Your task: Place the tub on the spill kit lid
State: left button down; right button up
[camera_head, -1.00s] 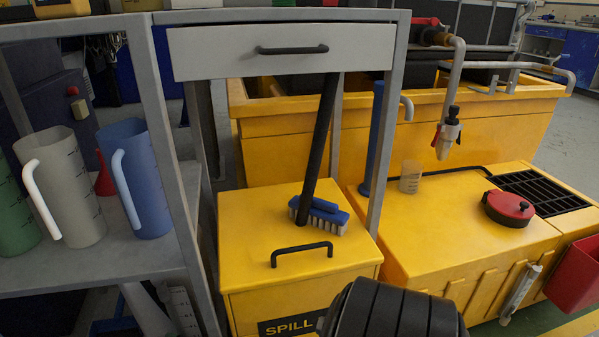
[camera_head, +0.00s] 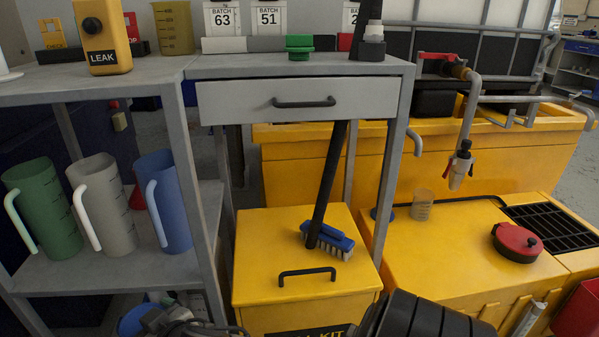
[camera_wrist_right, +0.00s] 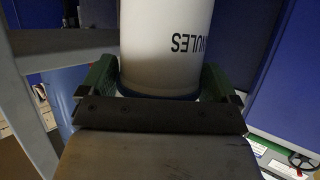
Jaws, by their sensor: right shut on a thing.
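The white tub (camera_wrist_right: 165,45) is in the right wrist view, with dark letters reading "NULES" upside down and a blue band at its near end. My right gripper (camera_wrist_right: 155,90) is shut on it, one green-sided finger on each side. The tub's far end is out of frame. In the head view, the yellow spill kit lid (camera_head: 268,232) tops a box under the drawer. It has a black handle (camera_head: 307,272). A blue brush (camera_head: 330,240) rests on the lid, its long black handle leaning up toward the drawer. My left gripper is not identifiable in either view.
The drawer unit (camera_head: 262,103) overhangs the back of the lid. Left of it, a shelf (camera_head: 120,268) holds green, white and blue jugs. To the right, a yellow platform (camera_head: 440,265) carries a red-lidded pot (camera_head: 517,242) and a small beaker (camera_head: 422,205). The lid's left half is clear.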

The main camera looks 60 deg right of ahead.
aim_at(267, 261)
jog(key=k+l+z, duration=0.15)
jog(key=k+z, duration=0.3)
jog(key=k, duration=0.2)
jog(key=i+j+z, duration=0.15)
jog(key=z, duration=0.3)
jog(key=i+j+z, duration=0.2)
jog(key=z, duration=0.25)
jog(key=i+j+z, duration=0.15)
jog(key=j+z, duration=0.3)
jog(key=l, duration=0.05)
